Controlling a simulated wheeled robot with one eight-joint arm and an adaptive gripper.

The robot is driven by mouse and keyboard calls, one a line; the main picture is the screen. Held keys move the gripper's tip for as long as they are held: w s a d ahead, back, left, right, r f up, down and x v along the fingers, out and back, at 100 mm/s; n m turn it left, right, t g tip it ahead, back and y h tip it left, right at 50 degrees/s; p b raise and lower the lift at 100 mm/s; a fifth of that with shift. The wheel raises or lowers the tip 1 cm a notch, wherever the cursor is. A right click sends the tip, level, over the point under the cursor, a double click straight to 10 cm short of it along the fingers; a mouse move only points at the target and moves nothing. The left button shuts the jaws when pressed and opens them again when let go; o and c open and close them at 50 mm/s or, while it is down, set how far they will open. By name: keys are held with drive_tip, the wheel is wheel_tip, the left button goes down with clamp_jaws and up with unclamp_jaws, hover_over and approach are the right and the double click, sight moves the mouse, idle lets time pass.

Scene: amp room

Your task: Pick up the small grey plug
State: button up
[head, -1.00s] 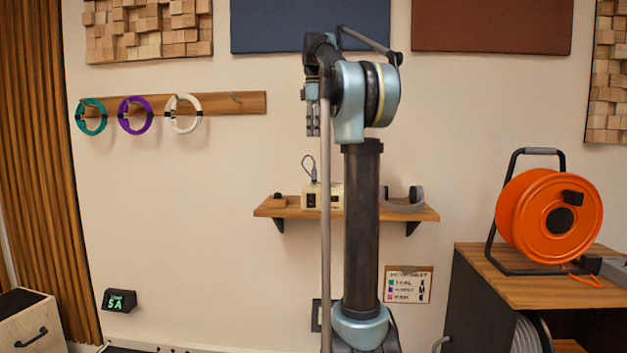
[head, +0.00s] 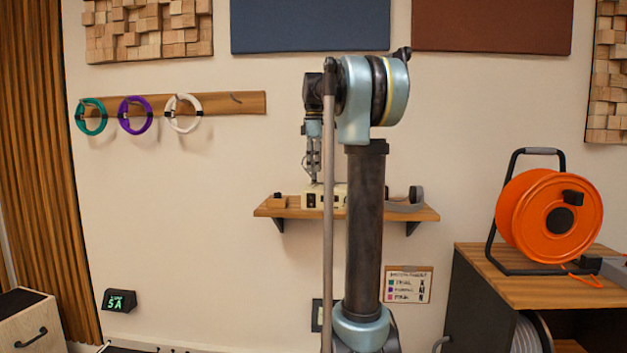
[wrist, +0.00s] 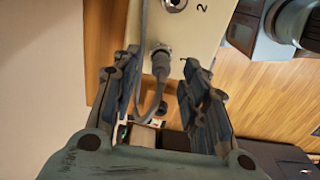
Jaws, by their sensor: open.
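The small grey plug (wrist: 161,62) sits at the face of a cream box in the wrist view, with a grey cable running from it. It seems to be in a socket there. The cream box (wrist: 215,22) carries another round socket and a figure 2. My gripper (wrist: 160,58) is open, with one finger on each side of the plug; I cannot tell whether either touches it.
The box stands on a wooden wall shelf (head: 290,211). A small wooden block (head: 279,200) lies to its left and a grey headset-like item (head: 408,203) to its right. Coloured rings hang on a rack (head: 225,103) at upper left. An orange cable reel (head: 535,220) stands at right.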

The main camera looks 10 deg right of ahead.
drive_tip(key=shift+f, duration=1.15)
clamp_jaws()
drive_tip(key=shift+r, duration=0.1)
wheel_tip(320, 180, up, 10)
drive_tip(key=shift+f, duration=0.1)
